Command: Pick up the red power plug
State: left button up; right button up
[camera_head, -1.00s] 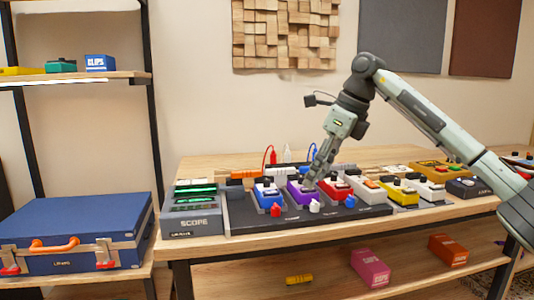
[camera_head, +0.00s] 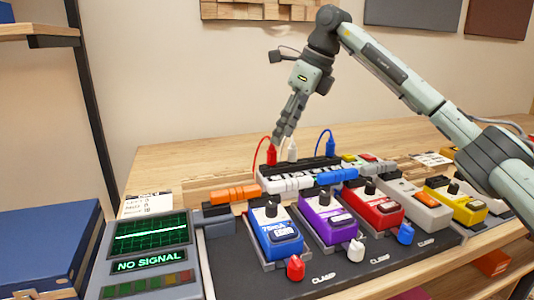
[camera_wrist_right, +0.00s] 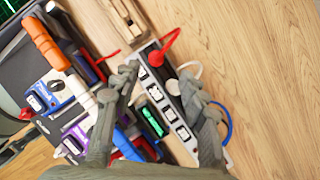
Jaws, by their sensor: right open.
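The red power plug (camera_head: 271,153) stands upright at the left end of a power strip (camera_head: 300,170), with a red cable arching from it. It also shows in the right wrist view (camera_wrist_right: 155,57), near the strip's upper end. My right gripper (camera_head: 281,138) is open and points down just above the red plug and a white plug (camera_head: 292,151). In the right wrist view its fingers (camera_wrist_right: 160,82) spread over the strip, with the white plug between them and the red plug slightly beyond. I cannot tell whether a finger touches a plug. My left gripper is not in view.
A blue plug (camera_head: 330,147) stands at the strip's right. In front are blue (camera_head: 274,235), purple (camera_head: 327,218) and red (camera_head: 373,206) pedals on a dark board, with small coloured connectors. A scope (camera_head: 150,255) stands at left. The wooden table behind the strip is clear.

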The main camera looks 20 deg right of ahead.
aim_at(272, 150)
jog(key=shift+a+f, duration=0.3)
jog(key=shift+f, duration=0.55)
jog(key=x, duration=0.5)
jog(key=shift+w+a, duration=0.1)
jog(key=shift+a, duration=0.2)
jog(key=shift+r, duration=0.1)
grip_shut()
